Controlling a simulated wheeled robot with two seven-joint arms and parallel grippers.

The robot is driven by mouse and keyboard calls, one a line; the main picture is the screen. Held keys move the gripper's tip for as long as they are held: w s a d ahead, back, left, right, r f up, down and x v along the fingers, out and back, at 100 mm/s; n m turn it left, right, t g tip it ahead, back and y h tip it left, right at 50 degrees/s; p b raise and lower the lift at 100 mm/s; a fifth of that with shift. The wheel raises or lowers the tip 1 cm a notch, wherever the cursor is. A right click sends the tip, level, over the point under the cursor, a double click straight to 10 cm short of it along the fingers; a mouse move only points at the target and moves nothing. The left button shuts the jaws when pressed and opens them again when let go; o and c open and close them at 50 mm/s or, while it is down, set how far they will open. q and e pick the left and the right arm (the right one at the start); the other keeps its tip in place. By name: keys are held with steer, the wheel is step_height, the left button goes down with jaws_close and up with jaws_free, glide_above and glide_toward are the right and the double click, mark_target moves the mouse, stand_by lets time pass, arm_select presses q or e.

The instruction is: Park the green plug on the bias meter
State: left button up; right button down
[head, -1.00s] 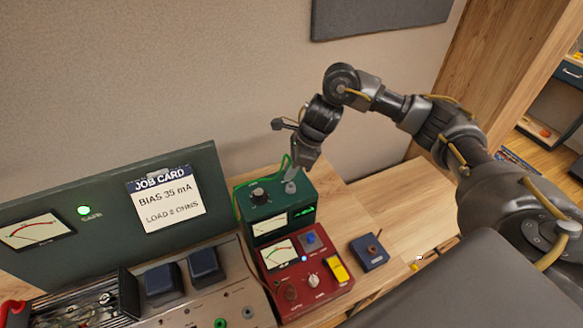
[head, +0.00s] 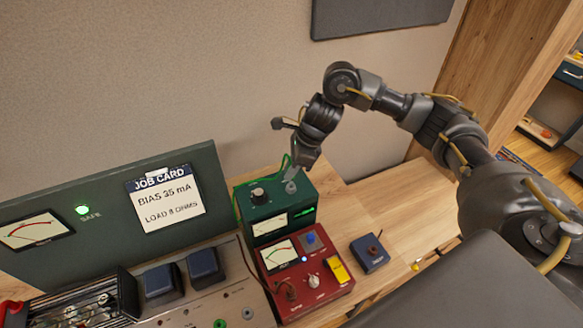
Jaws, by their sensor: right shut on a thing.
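My right gripper (head: 291,178) points down over the top of the dark green meter box (head: 252,231). Its fingers are shut at a small grey post on the box's right rear top. A green lead (head: 284,163) runs up to the fingers, so they hold the green plug, which the fingers mostly hide. I cannot tell whether the plug touches the post or is seated on it. A red meter box (head: 322,290) with dial, knob and yellow switch stands in front of the green one. Which box is the bias meter is not readable. My left gripper is not in view.
The amplifier chassis (head: 247,312) with dark transformers and a green socket (head: 220,323) fills the lower left. A job card (head: 165,205) hangs on the panel (head: 100,185) behind it. A small blue box (head: 370,262) stands right of the red box. Bare bench (head: 395,205) lies farther right.

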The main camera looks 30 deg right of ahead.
steer(key=shift+f+b, duration=1.75)
steer(key=shift+b, duration=0.05)
stand_by(1.0)
steer(key=c, duration=1.2)
jaws_free()
steer(key=b+v, duration=0.1)
steer(key=v, duration=0.9)
steer(key=shift+d+r, duration=0.2)
steer(key=shift+r, duration=0.15)
steer(key=shift+s, duration=0.1)
